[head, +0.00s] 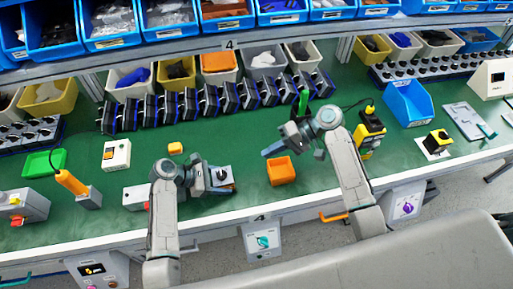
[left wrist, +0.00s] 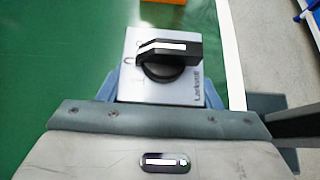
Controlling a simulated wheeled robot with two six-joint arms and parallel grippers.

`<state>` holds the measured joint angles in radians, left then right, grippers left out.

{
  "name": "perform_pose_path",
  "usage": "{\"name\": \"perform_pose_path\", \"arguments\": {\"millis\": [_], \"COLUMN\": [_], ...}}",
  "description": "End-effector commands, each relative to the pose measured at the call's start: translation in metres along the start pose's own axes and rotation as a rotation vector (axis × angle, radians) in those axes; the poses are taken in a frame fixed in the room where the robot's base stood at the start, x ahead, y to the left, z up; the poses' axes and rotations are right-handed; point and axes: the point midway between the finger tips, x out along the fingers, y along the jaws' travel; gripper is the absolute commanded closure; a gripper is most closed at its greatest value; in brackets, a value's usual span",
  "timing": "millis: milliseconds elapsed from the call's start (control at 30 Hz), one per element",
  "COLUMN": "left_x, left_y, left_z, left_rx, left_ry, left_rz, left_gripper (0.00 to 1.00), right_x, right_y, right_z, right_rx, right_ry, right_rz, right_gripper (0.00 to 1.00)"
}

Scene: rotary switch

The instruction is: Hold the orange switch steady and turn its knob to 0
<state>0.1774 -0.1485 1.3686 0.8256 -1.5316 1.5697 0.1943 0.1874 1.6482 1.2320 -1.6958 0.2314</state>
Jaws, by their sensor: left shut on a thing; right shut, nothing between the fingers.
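My left gripper (head: 226,178) is shut on a switch (head: 222,187) near the front of the green bench. In the left wrist view the switch (left wrist: 134,88) has a light grey face plate between my bluish fingers, and no orange shows on it. Its black knob (left wrist: 170,60) has a white bar, and its handle points right in that view. Small marks sit on the plate left of the knob, too small to read surely. The knob also shows in the head view (head: 221,174). My right gripper (head: 267,151) is shut and empty, apart from the switch, up and to its right.
An orange open bin (head: 282,172) stands between the switch and my right arm. A small yellow block (head: 175,148) and a white switch box (head: 116,154) lie to the left. A row of black and blue units (head: 205,101) lines the back. Green bench is free above the held switch.

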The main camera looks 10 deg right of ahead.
Motion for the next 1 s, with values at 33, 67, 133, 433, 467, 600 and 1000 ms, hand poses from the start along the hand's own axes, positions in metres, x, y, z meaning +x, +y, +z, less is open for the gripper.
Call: {"name": "perform_pose_path", "arguments": {"millis": [33, 67, 133, 433, 467, 600, 1000], "left_x": [0.0, 0.0, 0.0, 0.0, 0.0, 0.0, -0.043], "left_y": [-0.001, -0.001, -0.001, -0.001, 0.0, 0.0, 0.001], "left_z": [-0.002, -0.002, -0.002, -0.002, -0.002, -0.001, -0.002], "left_rx": [-0.002, -0.002, -0.002, -0.002, -0.002, -0.001, 0.001], "left_ry": [0.003, 0.003, 0.003, 0.003, 0.002, 0.002, 0.006], "left_rz": [-0.001, -0.001, -0.001, -0.001, -0.001, 0.0, 0.003], "left_gripper": [0.66, 0.66, 0.66, 0.17, 0.17, 0.17, 0.17], "right_x": [-0.002, -0.002, -0.003, -0.002, -0.002, -0.002, -0.002], "right_y": [0.0, 0.0, 0.0, 0.0, 0.0, 0.0, 0.0], "right_z": [0.0, 0.0, 0.0, 0.0, 0.0, 0.0, 0.0], "right_rx": [-0.001, -0.001, -0.001, 0.0, 0.0, 0.0, 0.0], "right_ry": [0.0, 0.0, 0.0, 0.0, 0.0, 0.0, 0.0], "right_rz": [0.0, 0.0, -0.001, -0.001, -0.001, -0.001, -0.001], "right_gripper": [1.0, 1.0, 1.0, 1.0, 1.0, 1.0, 1.0]}}
